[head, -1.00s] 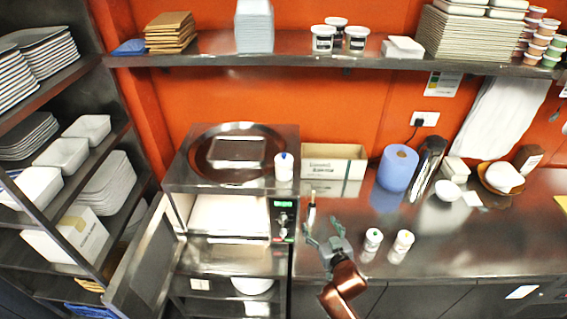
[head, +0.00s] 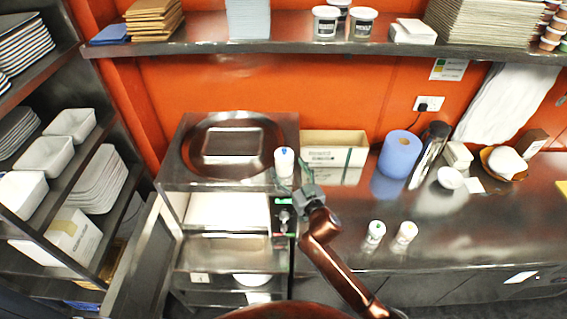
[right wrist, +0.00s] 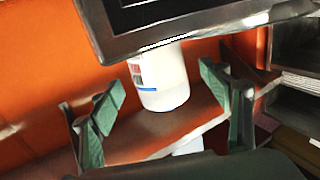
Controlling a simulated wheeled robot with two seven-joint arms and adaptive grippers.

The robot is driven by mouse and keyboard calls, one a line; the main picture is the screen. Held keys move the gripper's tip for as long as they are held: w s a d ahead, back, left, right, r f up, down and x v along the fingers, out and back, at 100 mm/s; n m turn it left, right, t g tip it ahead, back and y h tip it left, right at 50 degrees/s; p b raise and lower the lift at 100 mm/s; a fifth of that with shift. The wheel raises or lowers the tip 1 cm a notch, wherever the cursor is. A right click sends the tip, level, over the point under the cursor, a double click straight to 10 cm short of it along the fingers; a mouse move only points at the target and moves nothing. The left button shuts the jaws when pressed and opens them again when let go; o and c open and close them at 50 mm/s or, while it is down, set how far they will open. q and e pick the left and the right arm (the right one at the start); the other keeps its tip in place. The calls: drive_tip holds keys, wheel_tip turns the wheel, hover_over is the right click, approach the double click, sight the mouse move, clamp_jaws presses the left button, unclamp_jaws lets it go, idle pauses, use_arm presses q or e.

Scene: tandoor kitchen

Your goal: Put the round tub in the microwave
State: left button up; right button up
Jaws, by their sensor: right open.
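A white round container (head: 284,161) with a blue spot on top, the likeliest round tub, stands at the right end of the microwave top. A white cylinder (right wrist: 162,85) with a red and blue label, seemingly the same one, shows in the right wrist view. The microwave (head: 174,182) has its door (head: 133,262) swung open to the left and a pale interior (head: 225,210). My right gripper (head: 290,176) is open at the container's near side. Its fingers (right wrist: 168,112) appear on either side of the cylinder, with visible gaps. My left gripper is out of view.
A dark round tray (head: 187,148) lies on the microwave. A cardboard box (head: 334,142), blue roll (head: 400,152) and two small bottles (head: 376,232) (head: 407,233) stand on the counter to the right. Labelled tubs (head: 326,22) stand on the wall shelf (head: 200,47).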

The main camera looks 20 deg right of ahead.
drive_tip(key=w, duration=0.2)
drive_tip(key=w+p, duration=0.1)
drive_tip(key=shift+w+a+r, duration=0.2)
drive_tip(key=shift+w+r, duration=0.05)
drive_tip(key=shift+w, duration=0.1)
drive_tip(key=shift+w+a, duration=0.1)
drive_tip(key=shift+w, duration=0.05)
drive_tip(key=shift+c, duration=0.3)
drive_tip(key=c, duration=1.4)
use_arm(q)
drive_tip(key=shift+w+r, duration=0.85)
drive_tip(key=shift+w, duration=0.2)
use_arm(e)
drive_tip(key=shift+c, duration=0.9)
drive_tip(key=shift+r, duration=0.15)
